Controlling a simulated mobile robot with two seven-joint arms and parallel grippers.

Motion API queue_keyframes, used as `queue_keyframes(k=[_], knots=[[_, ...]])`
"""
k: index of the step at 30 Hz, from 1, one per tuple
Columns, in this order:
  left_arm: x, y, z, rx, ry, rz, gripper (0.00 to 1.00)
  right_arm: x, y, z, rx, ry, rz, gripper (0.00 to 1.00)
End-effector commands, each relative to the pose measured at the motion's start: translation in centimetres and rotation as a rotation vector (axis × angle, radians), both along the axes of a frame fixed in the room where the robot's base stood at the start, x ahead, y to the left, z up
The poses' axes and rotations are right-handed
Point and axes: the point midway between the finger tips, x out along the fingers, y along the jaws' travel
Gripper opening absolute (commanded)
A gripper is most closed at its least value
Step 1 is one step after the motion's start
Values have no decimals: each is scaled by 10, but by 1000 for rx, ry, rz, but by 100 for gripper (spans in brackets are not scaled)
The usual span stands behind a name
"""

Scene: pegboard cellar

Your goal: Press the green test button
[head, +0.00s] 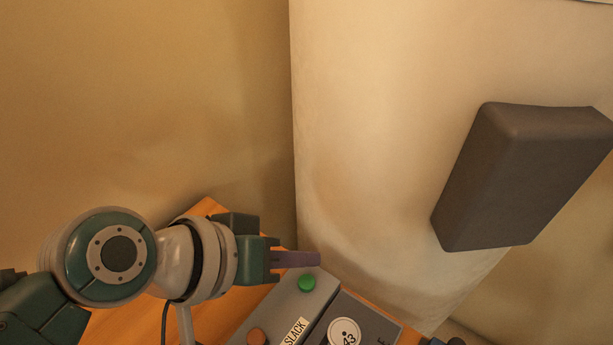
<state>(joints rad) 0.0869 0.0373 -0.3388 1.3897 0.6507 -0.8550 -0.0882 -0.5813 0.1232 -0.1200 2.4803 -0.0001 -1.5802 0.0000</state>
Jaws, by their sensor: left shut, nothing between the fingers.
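The green button (307,282) is a small round cap on top of a grey box (272,308) at the bottom centre of the head view. My left gripper (318,259) comes in from the left, its fingers shut and empty. In the picture its fingertips lie just above the green button; I cannot tell how far apart they are in depth. An orange-brown button (257,337) and a white label reading "SLACK" (296,331) are on the same grey box. My right gripper is not in view.
A darker box with a round "43" label (344,333) stands right beside the grey box. Both are on an orange wooden surface (222,298). A dark grey block (527,175) juts out at the right, by a pale panel (375,130).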

Motion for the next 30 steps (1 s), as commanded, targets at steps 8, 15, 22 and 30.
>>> queue_keyframes(k=[8, 15, 22, 30], knots=[[0, 0, -33, 1, -2, -1, 0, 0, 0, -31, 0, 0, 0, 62], [0, 0, -33, 1, -2, -1, 0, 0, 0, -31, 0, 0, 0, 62], [0, 0, -33, 0, -1, 0, 0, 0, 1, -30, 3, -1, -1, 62], [0, 0, -33, -1, -1, -1, 0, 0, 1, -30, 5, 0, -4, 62]])
